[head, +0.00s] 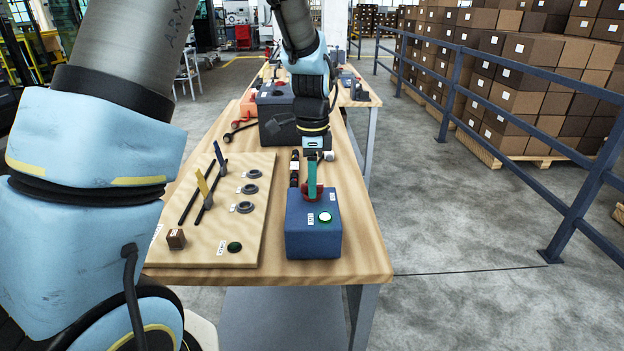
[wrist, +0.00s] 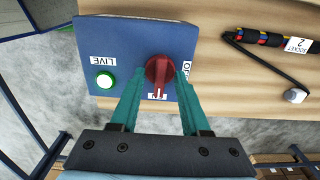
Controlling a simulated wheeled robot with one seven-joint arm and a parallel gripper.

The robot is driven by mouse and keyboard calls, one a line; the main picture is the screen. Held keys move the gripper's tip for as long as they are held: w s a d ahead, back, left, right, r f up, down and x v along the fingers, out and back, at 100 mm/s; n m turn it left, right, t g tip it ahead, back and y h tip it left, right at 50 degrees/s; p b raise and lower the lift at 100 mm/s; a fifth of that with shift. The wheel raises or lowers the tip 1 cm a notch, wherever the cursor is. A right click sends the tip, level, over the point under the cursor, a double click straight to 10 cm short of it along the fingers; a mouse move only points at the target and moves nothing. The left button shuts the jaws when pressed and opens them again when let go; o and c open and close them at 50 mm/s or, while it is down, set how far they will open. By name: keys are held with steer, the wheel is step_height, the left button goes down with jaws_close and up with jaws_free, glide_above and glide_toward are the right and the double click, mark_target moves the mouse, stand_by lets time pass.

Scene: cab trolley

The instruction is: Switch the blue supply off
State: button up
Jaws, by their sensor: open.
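The blue supply is a blue box (head: 313,239) at the front right of the wooden bench; its top fills the upper middle of the wrist view (wrist: 120,35). A red rotary knob (wrist: 159,68) sits on it, with its white mark pointing down toward a partly hidden label that appears to read ON. An OFF label (wrist: 187,69) lies to the knob's right. A bright green lamp (wrist: 105,81) labelled LIVE is to its left. My gripper (wrist: 158,84) is open above the box, its teal fingers on either side of the knob; contact cannot be told.
A wooden board (head: 222,228) left of the box carries upright levers, dark rings, a brown block (head: 176,239) and a dark green button (head: 234,246). A black cable (wrist: 265,58) with a SOCKET 2 tag lies beside the box. A blue railing (head: 500,150) stands right of the bench across open floor.

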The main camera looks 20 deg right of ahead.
steer(key=shift+c, duration=0.3)
jaws_close()
steer(key=shift+n, duration=0.4)
steer(key=n, duration=0.3)
steer(key=shift+n, duration=0.3)
steer(key=n, duration=0.4)
steer(key=shift+n, duration=0.3)
steer(key=n, duration=0.4)
steer(key=shift+p, duration=0.3)
steer(key=shift+n+p, duration=0.4)
steer(key=shift+n, duration=2.1)
